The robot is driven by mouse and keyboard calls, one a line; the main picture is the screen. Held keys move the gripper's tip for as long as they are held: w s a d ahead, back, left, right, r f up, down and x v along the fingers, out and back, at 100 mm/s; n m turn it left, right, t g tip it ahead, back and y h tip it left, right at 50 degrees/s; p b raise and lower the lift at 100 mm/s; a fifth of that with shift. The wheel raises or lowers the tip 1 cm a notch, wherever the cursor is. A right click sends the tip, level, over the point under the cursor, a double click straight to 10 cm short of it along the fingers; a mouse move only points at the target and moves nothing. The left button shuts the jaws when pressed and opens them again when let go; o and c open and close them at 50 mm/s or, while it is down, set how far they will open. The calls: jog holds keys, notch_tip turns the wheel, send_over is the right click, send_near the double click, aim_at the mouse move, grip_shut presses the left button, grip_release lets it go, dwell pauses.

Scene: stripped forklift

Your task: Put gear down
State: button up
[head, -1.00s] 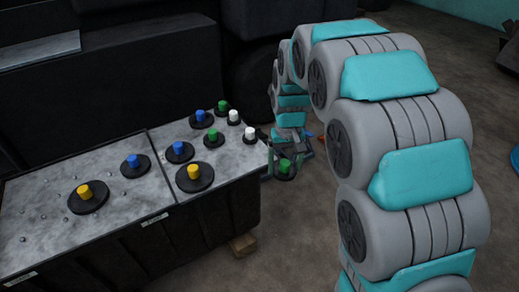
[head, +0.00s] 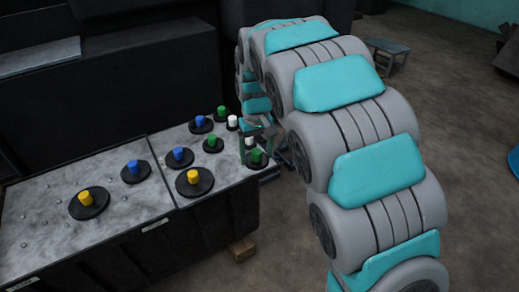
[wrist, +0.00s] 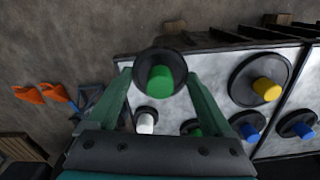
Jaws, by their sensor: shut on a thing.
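My gripper (wrist: 161,76) is shut on a gear, a black disc with a green knob (wrist: 160,79), in the wrist view. The same green-knobbed gear (head: 257,158) shows in the head view at the right edge of the grey-topped table (head: 45,205). In the wrist view it overlaps the table's corner and border. I cannot tell whether it touches the top. My gripper (head: 257,146) is partly hidden by my arm in the head view. A white-knobbed gear (wrist: 146,122) is close beside the held gear.
Other gears stand on the table: a large yellow one (head: 194,181), another yellow one (head: 87,203), several blue ones (head: 135,171), and green ones (head: 213,144). The left half of the top has bare room among small pegs. Orange objects (wrist: 40,94) lie on the floor beside the table.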

aim_at(259, 151)
jog(key=w, duration=0.5)
jog(key=shift+w+d+f, duration=0.15)
jog(key=shift+d+f, duration=0.05)
jog(key=shift+d, duration=0.1)
jog(key=shift+f+p, duration=0.5)
jog(key=shift+f, duration=1.3)
jog(key=shift+f, duration=0.1)
jog(key=o, duration=1)
